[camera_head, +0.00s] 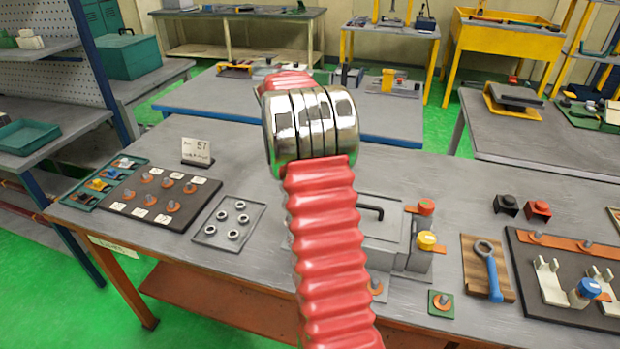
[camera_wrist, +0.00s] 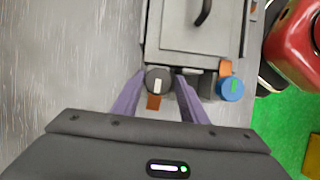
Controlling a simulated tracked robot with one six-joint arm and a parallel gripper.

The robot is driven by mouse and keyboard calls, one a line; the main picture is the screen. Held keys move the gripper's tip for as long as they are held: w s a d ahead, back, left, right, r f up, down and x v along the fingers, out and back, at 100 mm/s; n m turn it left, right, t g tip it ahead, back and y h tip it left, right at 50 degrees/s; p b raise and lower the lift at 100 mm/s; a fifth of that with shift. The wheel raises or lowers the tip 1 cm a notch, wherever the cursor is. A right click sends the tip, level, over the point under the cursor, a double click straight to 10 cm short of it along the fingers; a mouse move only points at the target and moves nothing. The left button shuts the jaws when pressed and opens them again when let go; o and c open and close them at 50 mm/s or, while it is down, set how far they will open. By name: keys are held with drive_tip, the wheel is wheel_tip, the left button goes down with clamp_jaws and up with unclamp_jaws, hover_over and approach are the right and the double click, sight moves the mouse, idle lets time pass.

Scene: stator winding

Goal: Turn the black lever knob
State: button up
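The black lever knob (camera_wrist: 158,80) is round and dark with a pale lever bar on top. It sits at the near edge of a grey box in the wrist view. My gripper (camera_wrist: 160,75) is open, with its two purple fingers spread on either side of the knob. The knob is nearer the left finger, and I cannot tell whether either finger touches it. In the head view my red arm hides the gripper and the black knob, while the grey box (camera_head: 380,245) shows partly behind the arm.
A blue knob with a green mark (camera_wrist: 230,88) sits right of my gripper. In the head view, a yellow-topped knob (camera_head: 427,241) and a red-topped one (camera_head: 426,207) stand beside the box. A wrench (camera_head: 489,270) lies further right; a tray of rings (camera_head: 233,220) lies left.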

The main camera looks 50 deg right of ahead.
drive_tip(key=o, duration=0.3)
drive_tip(key=shift+d+r, duration=0.1)
drive_tip(key=shift+o, duration=0.2)
drive_tip(key=shift+w+r, duration=0.1)
drive_tip(key=v, duration=1.3)
drive_tip(key=shift+r, duration=0.2)
drive_tip(key=shift+w, duration=0.15)
